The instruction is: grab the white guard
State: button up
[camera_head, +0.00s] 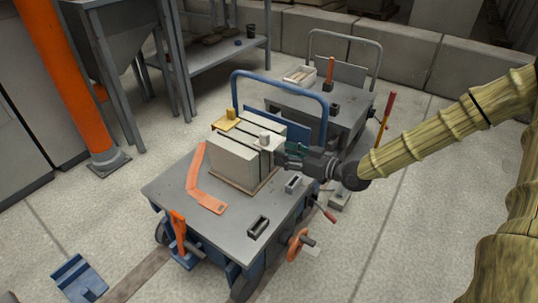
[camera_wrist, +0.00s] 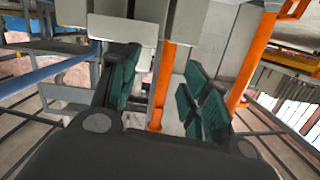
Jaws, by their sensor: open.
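The white guard (camera_head: 264,139) is a small pale piece with a raised knob, on top of the grey panel block (camera_head: 232,160) on the cart. My gripper (camera_head: 282,153) is just right of it in the head view, pointing left, with green-padded fingers. In the wrist view my gripper (camera_wrist: 162,75) shows its fingers spread, with nothing held between them. A pale shape (camera_wrist: 92,27) shows beyond the left finger there; I cannot tell whether it is the guard. Whether the fingers touch the guard is not clear.
A yellow guard (camera_head: 230,120) sits at the block's far left. An orange angled strip (camera_head: 198,182) and dark holders (camera_head: 258,227) lie on the cart top (camera_head: 170,190). A blue handle rail (camera_head: 281,80) rises behind the block. A second cart (camera_head: 350,117) stands behind.

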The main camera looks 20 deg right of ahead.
aim_at(268, 138)
jog(key=shift+n+t+y, duration=0.5)
jog(key=shift+n+t, duration=0.1)
jog(key=shift+n, duration=0.1)
jog(key=w+b, duration=0.1)
jog(key=w, duration=0.1)
jog(key=w+r+b, duration=0.1)
jog(key=b, duration=0.1)
jog(key=w+b, duration=0.1)
jog(key=w, duration=0.1)
jog(key=shift+w+a+r, duration=0.15)
jog(key=shift+w+a, duration=0.1)
jog(key=shift+w, duration=0.1)
jog(key=b+x, duration=0.1)
jog(key=x, duration=0.1)
jog(key=b+x, duration=0.2)
jog(key=shift+a+f, duration=0.25)
jog(key=shift+a, duration=0.15)
jog(key=shift+w+a+r, duration=0.15)
jog(key=shift+w+a, duration=0.1)
jog(key=shift+w, duration=0.1)
grip_shut()
